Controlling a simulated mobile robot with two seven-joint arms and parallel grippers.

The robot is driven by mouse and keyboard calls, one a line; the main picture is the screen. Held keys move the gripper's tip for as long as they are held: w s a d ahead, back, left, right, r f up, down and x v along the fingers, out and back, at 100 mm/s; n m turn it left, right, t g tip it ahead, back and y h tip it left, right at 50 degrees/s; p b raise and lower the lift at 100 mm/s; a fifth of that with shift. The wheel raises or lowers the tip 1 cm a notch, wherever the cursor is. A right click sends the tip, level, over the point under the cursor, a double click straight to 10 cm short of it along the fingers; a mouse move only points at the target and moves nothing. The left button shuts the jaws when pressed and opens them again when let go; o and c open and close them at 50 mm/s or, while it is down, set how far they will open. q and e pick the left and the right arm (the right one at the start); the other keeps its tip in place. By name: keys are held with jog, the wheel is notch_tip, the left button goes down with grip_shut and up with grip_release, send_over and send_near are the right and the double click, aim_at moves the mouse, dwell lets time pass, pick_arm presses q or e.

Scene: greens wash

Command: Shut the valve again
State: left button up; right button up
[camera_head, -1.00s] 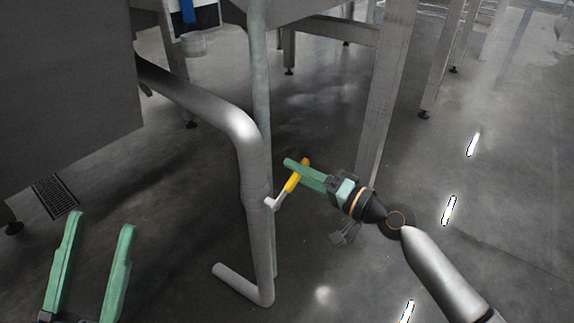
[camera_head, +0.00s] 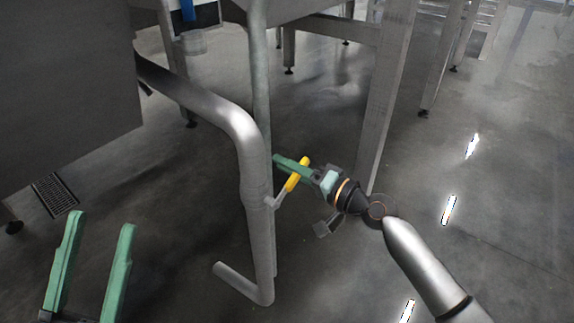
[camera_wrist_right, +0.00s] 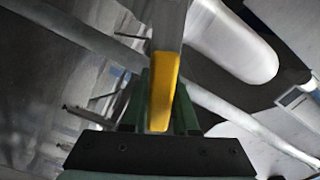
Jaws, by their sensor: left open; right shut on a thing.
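The valve's yellow-sleeved lever (camera_head: 297,176) joins the grey vertical pipe (camera_head: 256,190) at its lower end and tilts up and to the right. My right gripper (camera_head: 284,164) is at the yellow sleeve with its green fingers, shut on it. In the right wrist view the yellow sleeve (camera_wrist_right: 163,92) lies between the green fingers (camera_wrist_right: 160,112), with the grey part of the lever beyond it. My left gripper (camera_head: 95,250) is open and empty at the lower left, apart from the pipe.
A large grey tank or cabinet (camera_head: 60,85) stands at the upper left. A metal table leg (camera_head: 387,95) rises just behind my right gripper. A floor drain grate (camera_head: 55,194) lies at the left. The floor at the right is open.

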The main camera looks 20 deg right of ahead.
grip_shut()
dwell(0.8)
jog(key=shift+w+d+f+m+b, duration=0.15)
jog(key=shift+d+f+m+b, duration=0.1)
jog(key=shift+f+m, duration=0.9)
jog(key=shift+w+d+f+m+b, duration=0.15)
jog(key=shift+f+m, duration=0.55)
jog(key=shift+m, duration=0.75)
jog(key=o, duration=0.7)
grip_release()
jog(key=shift+s, duration=0.1)
